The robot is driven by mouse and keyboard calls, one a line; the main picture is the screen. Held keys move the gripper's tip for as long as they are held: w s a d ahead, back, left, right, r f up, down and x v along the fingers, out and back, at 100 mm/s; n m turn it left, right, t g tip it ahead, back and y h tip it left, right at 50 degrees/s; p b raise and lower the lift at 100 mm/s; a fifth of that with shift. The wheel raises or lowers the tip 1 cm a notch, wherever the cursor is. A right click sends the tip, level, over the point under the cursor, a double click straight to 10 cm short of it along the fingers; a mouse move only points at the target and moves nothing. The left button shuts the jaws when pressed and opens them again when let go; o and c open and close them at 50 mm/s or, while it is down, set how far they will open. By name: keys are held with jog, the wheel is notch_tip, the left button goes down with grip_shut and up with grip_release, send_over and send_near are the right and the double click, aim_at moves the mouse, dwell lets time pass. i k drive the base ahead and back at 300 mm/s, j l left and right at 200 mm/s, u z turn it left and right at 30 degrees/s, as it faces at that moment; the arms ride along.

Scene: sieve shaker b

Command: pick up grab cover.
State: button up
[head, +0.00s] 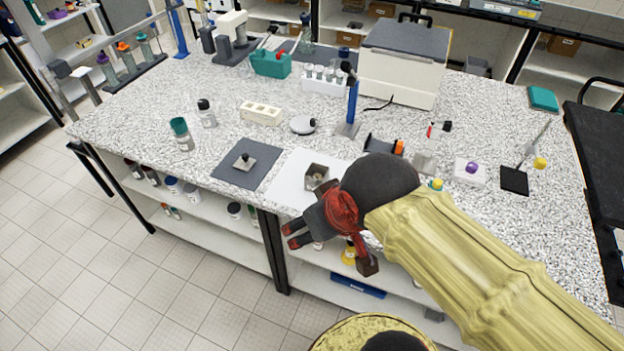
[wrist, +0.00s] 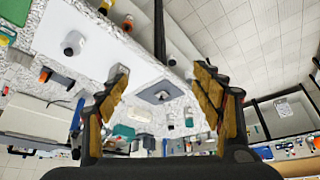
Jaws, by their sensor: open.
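A small square grey cover with a black knob (head: 244,162) lies on a dark grey mat (head: 228,170) near the front edge of the bench. In the wrist view the cover (wrist: 161,96) shows between my fingers, at a distance. An open square container (head: 316,175) stands on a white mat (head: 289,182) to the right of the cover. My gripper (head: 328,250) is open and empty, off the bench's front edge, to the right of the cover and nearer to me. My forearm hides part of the bench.
A round grey lid-like disc (head: 302,125), a blue stand (head: 352,105) and a cream block (head: 261,113) stand behind the mats. A green-capped bottle (head: 181,134) is left of the dark mat. Shelves with bottles (head: 173,186) lie under the bench top. Open floor lies in front.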

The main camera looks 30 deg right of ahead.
aim_at(244, 162)
jog(key=i+j+z, duration=0.1)
jog(key=i+j, duration=0.3)
jog(key=i, duration=0.2)
jog(key=i+j+z, duration=0.1)
jog(key=i+j, duration=0.35)
jog(key=i, duration=0.15)
